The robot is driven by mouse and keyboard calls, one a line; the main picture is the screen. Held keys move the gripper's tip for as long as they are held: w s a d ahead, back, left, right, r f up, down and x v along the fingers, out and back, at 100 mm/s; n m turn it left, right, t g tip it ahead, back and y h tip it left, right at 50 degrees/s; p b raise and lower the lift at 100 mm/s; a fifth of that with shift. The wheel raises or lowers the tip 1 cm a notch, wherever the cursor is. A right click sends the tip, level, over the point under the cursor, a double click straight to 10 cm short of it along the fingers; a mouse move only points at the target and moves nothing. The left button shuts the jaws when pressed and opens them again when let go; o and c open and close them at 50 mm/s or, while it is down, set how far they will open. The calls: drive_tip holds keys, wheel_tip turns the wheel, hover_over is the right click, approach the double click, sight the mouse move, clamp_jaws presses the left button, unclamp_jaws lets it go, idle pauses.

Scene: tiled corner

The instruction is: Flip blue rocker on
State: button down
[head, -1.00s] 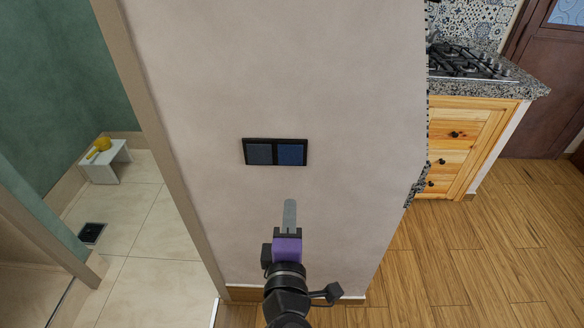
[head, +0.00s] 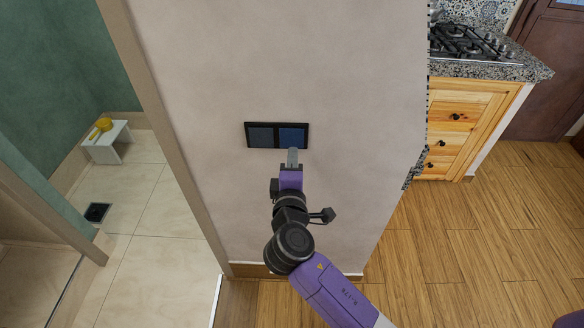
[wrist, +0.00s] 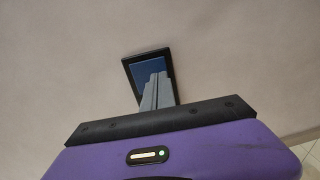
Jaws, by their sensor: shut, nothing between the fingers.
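A black-framed switch plate (head: 276,123) on the wall holds two rockers side by side. The right one is the blue rocker (head: 292,134); the left rocker (head: 261,136) is a greyer, darker blue. My gripper (head: 292,151) is shut and empty, its fingertips at the lower edge of the blue rocker. In the wrist view, the closed grey fingers (wrist: 157,89) overlap the plate and hide part of a blue rocker face (wrist: 142,69). I cannot tell whether the tips touch it, or which way the rocker is tilted.
The plain wall (head: 200,80) around the plate is clear. A wooden cabinet (head: 455,125) with a stone counter and gas hob stands to the right. On the left, a tiled room holds a small white stool (head: 105,145) with a yellow item on it.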

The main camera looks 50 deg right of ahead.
drive_tip(key=shift+x, duration=1.05)
drive_tip(key=shift+d, duration=0.1)
drive_tip(key=shift+f, duration=0.1)
